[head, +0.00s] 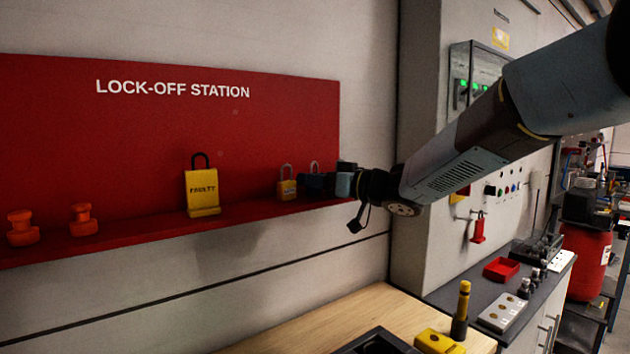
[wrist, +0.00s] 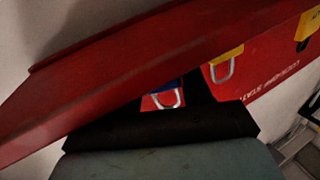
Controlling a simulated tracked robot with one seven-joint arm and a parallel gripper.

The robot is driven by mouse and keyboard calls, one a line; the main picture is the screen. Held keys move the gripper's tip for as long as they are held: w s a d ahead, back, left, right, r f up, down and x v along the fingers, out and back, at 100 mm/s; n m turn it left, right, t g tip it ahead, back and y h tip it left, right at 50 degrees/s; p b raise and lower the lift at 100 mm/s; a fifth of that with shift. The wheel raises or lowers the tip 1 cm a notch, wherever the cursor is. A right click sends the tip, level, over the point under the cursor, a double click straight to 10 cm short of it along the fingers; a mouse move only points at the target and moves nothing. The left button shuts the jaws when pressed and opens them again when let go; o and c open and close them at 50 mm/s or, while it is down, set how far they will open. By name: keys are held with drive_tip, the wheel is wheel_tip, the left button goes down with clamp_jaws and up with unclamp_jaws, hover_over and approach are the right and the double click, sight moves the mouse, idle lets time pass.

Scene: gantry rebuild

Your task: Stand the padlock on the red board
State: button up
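The red board (head: 120,130) reads LOCK-OFF STATION and has a red shelf along its lower edge. A dark blue padlock (head: 314,182) with a silver shackle is at the shelf's right end, upright. In the wrist view only a little of its blue body (wrist: 162,87) and its shackle show, just beyond my black gripper parts. My gripper (head: 332,183) is beside this padlock at its right, at shelf height. Its fingers are dark and partly hidden, so whether they grip the padlock is unclear. A red padlock (head: 478,229) hangs on the grey cabinet to the right.
On the shelf, a small yellow padlock (head: 287,188) stands close left of the blue one. A large yellow FAULTY padlock (head: 201,190) and two orange pieces (head: 84,220) stand farther left. A wooden bench (head: 350,315) lies below, and a red tray (head: 501,269) sits on a dark counter.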

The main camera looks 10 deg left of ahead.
drive_tip(key=shift+o, duration=0.5)
drive_tip(key=shift+r, duration=0.1)
drive_tip(key=s+d+m+t+h, duration=0.25)
drive_tip(key=d+m+h, duration=0.2)
drive_tip(key=d, duration=0.75)
drive_tip(key=s+d+f+m+t+h, duration=0.1)
drive_tip(key=d+m+t+h, duration=0.35)
drive_tip(key=d, duration=0.75)
drive_tip(key=s+d+m+t+h, duration=0.15)
drive_tip(key=d+h, duration=0.45)
drive_tip(key=d, duration=0.6)
drive_tip(key=s+d+f+m+g+h, duration=0.1)
drive_tip(key=s+f+g, duration=0.3)
drive_tip(key=s, duration=0.7)
drive_tip(key=s+d+f+m+g+h, duration=0.1)
drive_tip(key=s+d+f+g, duration=0.3)
drive_tip(key=s+f, duration=0.4)
drive_tip(key=s, duration=0.2)
drive_tip(key=shift+s+f, duration=0.15)
drive_tip(key=shift+s, duration=0.2)
